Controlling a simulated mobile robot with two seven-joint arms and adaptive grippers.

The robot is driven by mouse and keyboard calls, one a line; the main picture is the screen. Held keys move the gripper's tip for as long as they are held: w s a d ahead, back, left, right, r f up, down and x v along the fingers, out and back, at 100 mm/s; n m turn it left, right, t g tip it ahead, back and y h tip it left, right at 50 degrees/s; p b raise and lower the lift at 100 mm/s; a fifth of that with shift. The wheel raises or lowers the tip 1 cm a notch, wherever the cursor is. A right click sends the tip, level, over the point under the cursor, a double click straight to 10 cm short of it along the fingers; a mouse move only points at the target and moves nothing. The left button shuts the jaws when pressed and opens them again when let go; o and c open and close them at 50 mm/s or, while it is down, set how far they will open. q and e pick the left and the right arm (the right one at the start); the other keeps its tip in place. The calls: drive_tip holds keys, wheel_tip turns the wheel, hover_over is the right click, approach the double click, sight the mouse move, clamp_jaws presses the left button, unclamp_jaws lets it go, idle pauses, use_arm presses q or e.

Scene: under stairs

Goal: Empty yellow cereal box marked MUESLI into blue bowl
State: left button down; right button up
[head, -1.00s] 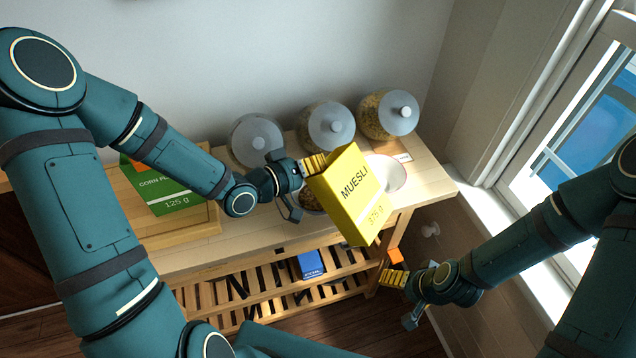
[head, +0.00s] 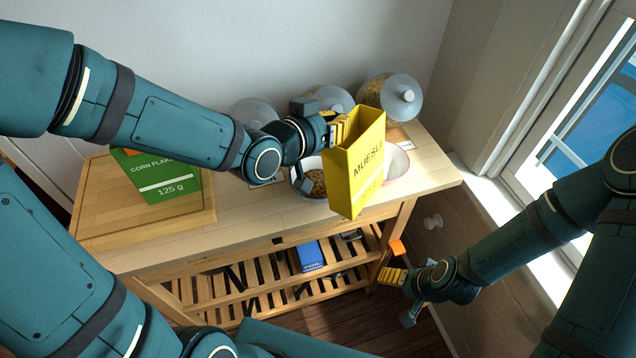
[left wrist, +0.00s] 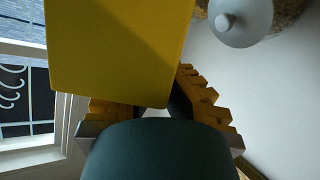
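The yellow MUESLI box (head: 352,176) is in my left gripper (head: 338,132), in front of the two bowls and slightly tilted, with its top toward the camera. In the left wrist view the box (left wrist: 115,50) fills the upper left, between the ribbed fingers (left wrist: 160,100). A pale bowl (head: 300,181) with brown cereal is partly hidden behind the box and gripper. A second pale bowl (head: 398,164) with a reddish tint shows right of the box. I cannot tell clearly which bowl is blue. My right gripper (head: 392,276) is low, right of the table; its opening is unclear.
The wooden table (head: 240,215) carries a green CORN FLAKES box (head: 165,180) on a board (head: 110,215) at left. A blue box (head: 310,256) lies on the slatted lower shelf. The window is at right.

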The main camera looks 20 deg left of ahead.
use_arm(q)
drive_tip(key=b, duration=0.1)
drive_tip(key=d+r+m+b, duration=0.1)
drive_tip(key=b, duration=0.1)
drive_tip(key=shift+s+d+r+m, duration=0.1)
drive_tip(key=shift+s+r+m, duration=0.1)
drive_tip(key=shift+s+m, duration=0.1)
drive_tip(key=shift+w+r+p, duration=0.15)
drive_tip(key=shift+r+p, duration=0.15)
drive_tip(key=shift+r, duration=0.2)
wheel_tip(320, 180, up, 4)
drive_tip(key=shift+f+p, duration=0.25)
drive_tip(key=shift+p, duration=0.8)
use_arm(e)
drive_tip(key=shift+s+a, duration=0.2)
drive_tip(key=shift+s, duration=0.2)
